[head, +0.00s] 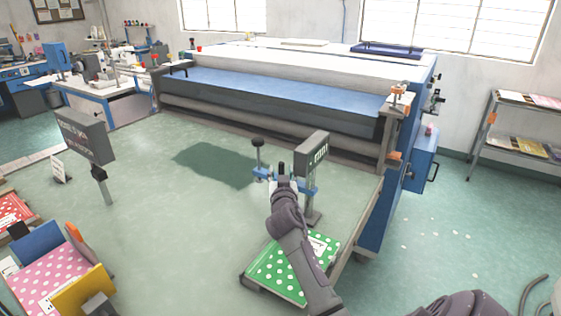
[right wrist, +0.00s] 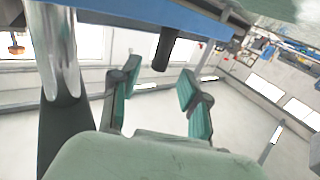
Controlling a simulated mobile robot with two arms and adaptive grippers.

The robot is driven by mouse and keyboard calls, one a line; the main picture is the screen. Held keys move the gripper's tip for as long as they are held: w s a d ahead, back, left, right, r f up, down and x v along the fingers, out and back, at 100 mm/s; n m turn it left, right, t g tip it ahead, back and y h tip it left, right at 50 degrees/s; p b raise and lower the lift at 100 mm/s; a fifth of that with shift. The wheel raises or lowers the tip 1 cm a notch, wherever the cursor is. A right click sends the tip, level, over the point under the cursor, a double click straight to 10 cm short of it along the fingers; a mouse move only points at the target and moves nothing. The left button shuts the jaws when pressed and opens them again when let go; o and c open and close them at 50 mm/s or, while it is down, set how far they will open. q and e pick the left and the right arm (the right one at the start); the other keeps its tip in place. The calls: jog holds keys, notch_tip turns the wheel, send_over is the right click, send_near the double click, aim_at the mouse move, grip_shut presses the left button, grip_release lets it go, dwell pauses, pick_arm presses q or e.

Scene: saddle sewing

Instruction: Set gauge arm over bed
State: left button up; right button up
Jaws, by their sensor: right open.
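The gauge arm, a blue bar (head: 307,191), sits low on a post beside a grey display box (head: 311,157), near the right edge of the wide green bed (head: 150,165). A black knob (head: 258,143) stands at its left end. My right gripper (head: 284,172) is at the bar and partly hides it. In the right wrist view the blue bar (right wrist: 185,18) crosses the top, with a black peg (right wrist: 165,49) hanging from it. The open green-padded fingers of the gripper (right wrist: 158,88) lie either side of the peg's line, apart from it. My left gripper is out of view.
A green dotted packet (head: 268,272) lies under my right forearm. A grey sign (head: 84,136) on a post stands at left, with pink dotted packets (head: 45,280) below it. A long blue-and-white machine (head: 270,92) closes the back. The bed's middle is clear, with a darker patch.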

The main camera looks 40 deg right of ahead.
aim_at(282, 166)
jog(key=x, duration=0.3)
jog(key=shift+w+d, duration=0.25)
jog(key=shift+d, duration=0.05)
jog(key=shift+w+d+p, duration=0.25)
jog(key=shift+p, duration=0.05)
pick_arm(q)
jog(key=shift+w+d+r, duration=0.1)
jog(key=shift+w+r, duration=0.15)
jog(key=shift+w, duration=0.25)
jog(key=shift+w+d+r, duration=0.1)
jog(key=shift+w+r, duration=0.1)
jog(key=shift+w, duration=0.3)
pick_arm(e)
jog(key=shift+w, duration=0.1)
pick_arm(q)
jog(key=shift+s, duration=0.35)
pick_arm(e)
grip_shut()
